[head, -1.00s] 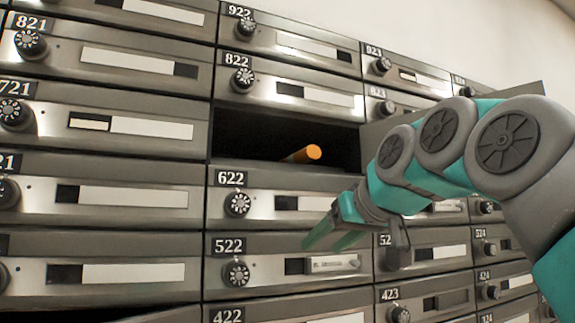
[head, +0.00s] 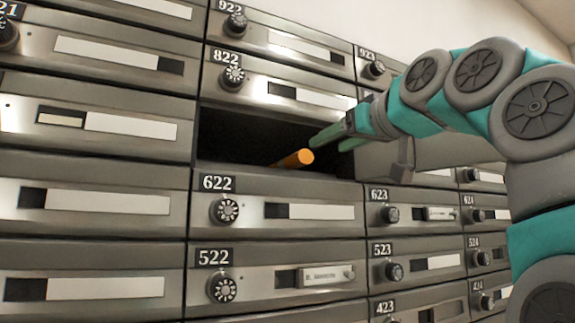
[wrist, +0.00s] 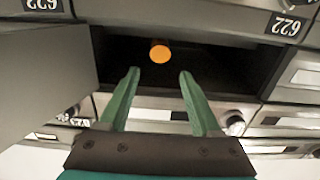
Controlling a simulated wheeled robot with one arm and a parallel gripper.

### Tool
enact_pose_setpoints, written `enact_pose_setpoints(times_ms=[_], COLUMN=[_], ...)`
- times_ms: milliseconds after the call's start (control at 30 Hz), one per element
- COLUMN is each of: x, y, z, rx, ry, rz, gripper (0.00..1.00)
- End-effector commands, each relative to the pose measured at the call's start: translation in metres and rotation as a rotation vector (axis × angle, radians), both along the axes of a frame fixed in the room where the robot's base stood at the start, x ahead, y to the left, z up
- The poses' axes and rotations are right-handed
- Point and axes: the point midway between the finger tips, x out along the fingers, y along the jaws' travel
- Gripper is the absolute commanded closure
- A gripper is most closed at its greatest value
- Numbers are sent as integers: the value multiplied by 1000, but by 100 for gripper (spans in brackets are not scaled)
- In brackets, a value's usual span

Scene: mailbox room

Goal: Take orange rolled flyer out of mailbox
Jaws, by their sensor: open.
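The orange rolled flyer (head: 306,157) lies in the open mailbox (head: 222,140) above box 622, its round end facing out near the opening's lower edge. In the wrist view the flyer's orange end (wrist: 160,53) shows just beyond and between my fingertips. My gripper (head: 330,139) is open and empty, at the right part of the mailbox opening, close to the flyer but apart from it. The wrist view also shows both green fingers of my gripper (wrist: 158,75) spread apart. The rest of the flyer's length is mostly hidden in the dark interior.
The mailbox's open door (wrist: 45,85) stands out beside my gripper, partly behind my arm in the head view. Shut mailboxes with dials surround the opening, with box 822 (head: 290,88) above and box 622 (head: 290,212) below.

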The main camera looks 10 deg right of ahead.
Motion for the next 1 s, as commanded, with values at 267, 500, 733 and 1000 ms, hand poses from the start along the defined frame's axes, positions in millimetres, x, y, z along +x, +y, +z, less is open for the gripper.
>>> enact_pose_setpoints(times_ms=[267, 500, 733, 1000], x=[28, 55, 77, 99], y=[9, 18, 25, 32], z=[1, -1, 1, 1], rx=[-1, -2, 0, 0], ry=[0, 5, 2, 2], rz=[0, 1, 1, 1], gripper=[35, 35, 35, 35])
